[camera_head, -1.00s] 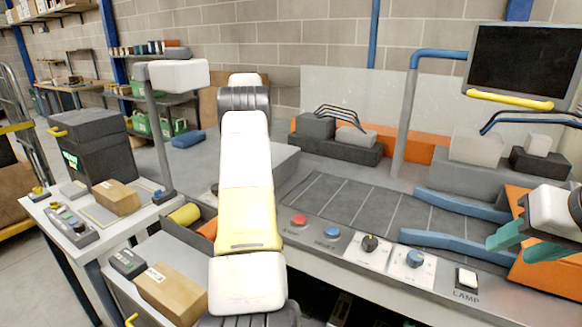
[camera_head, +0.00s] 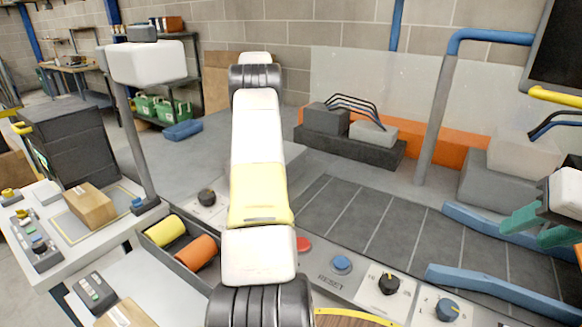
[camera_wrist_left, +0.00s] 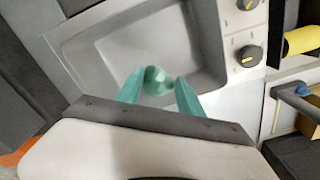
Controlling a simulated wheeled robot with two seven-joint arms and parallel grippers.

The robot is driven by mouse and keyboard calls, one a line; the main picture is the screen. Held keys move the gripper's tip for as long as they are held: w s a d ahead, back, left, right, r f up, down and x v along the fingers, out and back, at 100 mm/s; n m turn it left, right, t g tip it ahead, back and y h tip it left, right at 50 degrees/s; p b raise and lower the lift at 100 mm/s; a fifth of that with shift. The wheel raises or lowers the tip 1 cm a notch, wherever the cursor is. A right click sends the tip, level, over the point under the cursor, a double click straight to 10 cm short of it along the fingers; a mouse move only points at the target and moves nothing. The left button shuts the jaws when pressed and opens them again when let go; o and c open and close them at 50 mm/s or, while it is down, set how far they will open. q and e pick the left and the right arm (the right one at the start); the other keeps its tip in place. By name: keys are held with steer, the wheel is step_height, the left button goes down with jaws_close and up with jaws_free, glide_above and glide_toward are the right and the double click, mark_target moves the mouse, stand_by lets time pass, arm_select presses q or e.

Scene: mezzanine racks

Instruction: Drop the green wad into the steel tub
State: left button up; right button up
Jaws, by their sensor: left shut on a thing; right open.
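In the left wrist view the green wad (camera_wrist_left: 157,81) is a small shiny lump between the green fingertips of my left gripper (camera_wrist_left: 158,84), which is shut on it. Below it is the steel tub (camera_wrist_left: 208,28), a grey rectangular basin with a wide rim. The wad shows over the near part of its opening; its height above the floor of the tub is hard to tell. In the head view my left arm hides the left gripper, the wad and most of the tub. My right gripper (camera_head: 540,226) is open and empty at the right edge.
A dark bin (camera_head: 178,258) with a yellow roll (camera_head: 165,231) and an orange roll (camera_head: 197,251) is left of my arm. Knobs and buttons line the bench front. Blue rails (camera_head: 490,287) lie at the right. A post-mounted white box (camera_head: 147,62) stands left.

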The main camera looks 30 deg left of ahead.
arm_select(q)
steer(key=shift+f, duration=2.2)
steer(key=o, duration=1.4)
steer(key=shift+c, duration=0.2)
steer(key=shift+r, duration=3.9)
